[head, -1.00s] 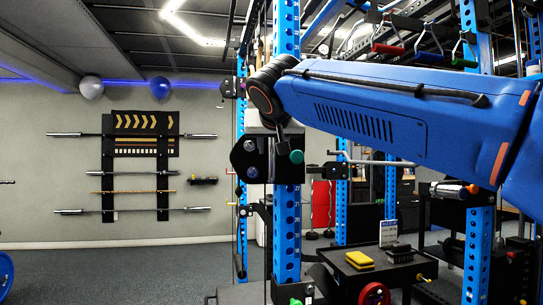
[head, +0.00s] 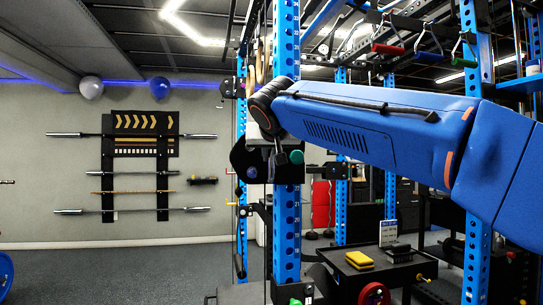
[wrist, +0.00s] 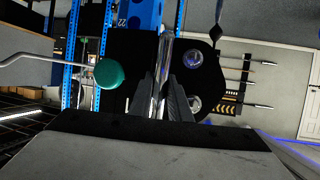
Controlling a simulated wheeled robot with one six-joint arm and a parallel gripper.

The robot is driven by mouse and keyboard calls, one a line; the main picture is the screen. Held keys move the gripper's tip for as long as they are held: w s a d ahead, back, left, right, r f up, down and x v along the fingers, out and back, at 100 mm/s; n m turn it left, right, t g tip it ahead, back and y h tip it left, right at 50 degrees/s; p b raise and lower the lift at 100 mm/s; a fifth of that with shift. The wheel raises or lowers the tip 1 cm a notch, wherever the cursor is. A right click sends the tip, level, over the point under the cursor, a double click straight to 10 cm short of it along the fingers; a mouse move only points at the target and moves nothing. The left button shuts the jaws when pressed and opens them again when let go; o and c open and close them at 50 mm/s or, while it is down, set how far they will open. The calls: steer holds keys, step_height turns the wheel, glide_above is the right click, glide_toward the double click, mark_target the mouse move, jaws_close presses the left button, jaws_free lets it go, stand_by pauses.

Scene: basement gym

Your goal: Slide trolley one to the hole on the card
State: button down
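A black trolley (head: 252,160) with a green knob (head: 296,157) sits on the blue upright with numbered holes (head: 287,215); I cannot read a trolley number. In the wrist view its black plate (wrist: 125,45), green knob (wrist: 108,73) and upright (wrist: 140,14) fill the middle, with "22" visible beside a hole. My gripper (wrist: 163,85) is at the trolley, its dark fingers on either side of a chrome bar (wrist: 166,52). I cannot tell whether they press on it. In the head view my gripper (head: 279,155) is small and partly lost against the trolley. A white card (head: 388,233) stands on a black table; its print is too small to read.
The black table (head: 375,275) also bears a yellow block (head: 359,259) and a dark block (head: 399,252). Another blue upright (head: 478,240) stands at right. Handles hang from the top bar.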

step_height(320, 180, down, 15)
stand_by(0.4)
steer(key=c, duration=1.6)
jaws_free()
steer(key=shift+c, duration=0.2)
steer(key=shift+s+r, duration=0.1)
steer(key=v, duration=1.7)
steer(key=shift+s, duration=0.15)
